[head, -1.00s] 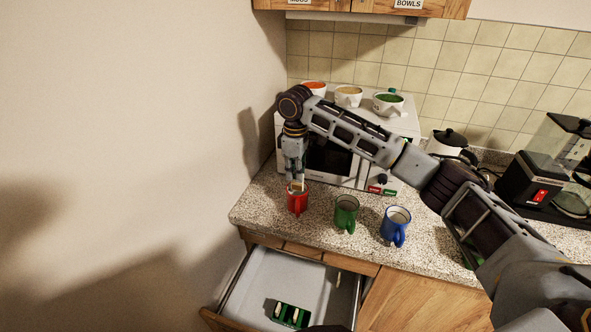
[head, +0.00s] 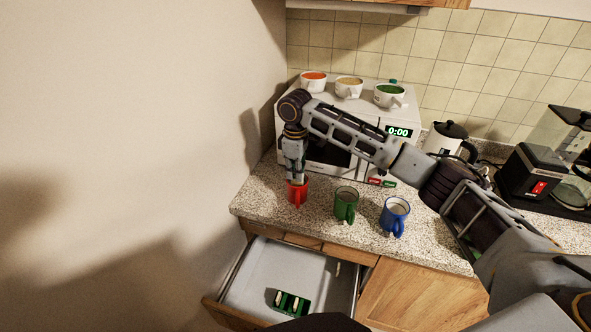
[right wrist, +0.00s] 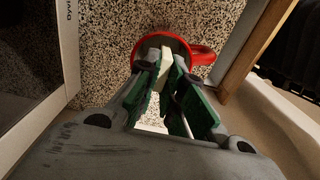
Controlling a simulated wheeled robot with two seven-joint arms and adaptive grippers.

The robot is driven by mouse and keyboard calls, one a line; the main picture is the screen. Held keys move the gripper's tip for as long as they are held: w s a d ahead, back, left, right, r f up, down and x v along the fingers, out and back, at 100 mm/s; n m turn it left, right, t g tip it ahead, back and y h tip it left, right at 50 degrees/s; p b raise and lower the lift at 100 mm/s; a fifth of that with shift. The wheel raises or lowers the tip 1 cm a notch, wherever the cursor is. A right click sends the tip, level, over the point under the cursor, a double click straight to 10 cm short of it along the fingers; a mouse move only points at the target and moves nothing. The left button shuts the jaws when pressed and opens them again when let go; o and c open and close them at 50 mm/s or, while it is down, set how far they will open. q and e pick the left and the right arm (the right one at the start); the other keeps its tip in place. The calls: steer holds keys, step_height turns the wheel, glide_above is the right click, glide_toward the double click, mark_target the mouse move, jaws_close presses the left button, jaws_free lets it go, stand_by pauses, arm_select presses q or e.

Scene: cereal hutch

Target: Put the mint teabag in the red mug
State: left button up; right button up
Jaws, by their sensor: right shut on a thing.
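The red mug (head: 297,196) stands on the counter by the left wall. My right gripper (head: 296,180) points straight down at its mouth, with the fingertips at or just inside the rim. In the right wrist view the gripper (right wrist: 174,74) is shut on a pale teabag (right wrist: 166,66), held over the mouth of the red mug (right wrist: 201,54). No label shows on the teabag, and its lower end is hidden by the fingers and mug. My left gripper is not in view.
A green mug (head: 346,205) and a blue mug (head: 395,215) stand to the right. Below, an open drawer (head: 262,262) holds a green box (head: 291,304) with pale packets. A kettle (head: 447,139) and coffee maker (head: 538,178) stand right.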

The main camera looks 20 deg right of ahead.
steer(key=shift+f, duration=0.1)
stand_by(0.3)
steer(key=o, duration=0.7)
steer(key=shift+r, duration=6)
steer(key=shift+d, duration=0.1)
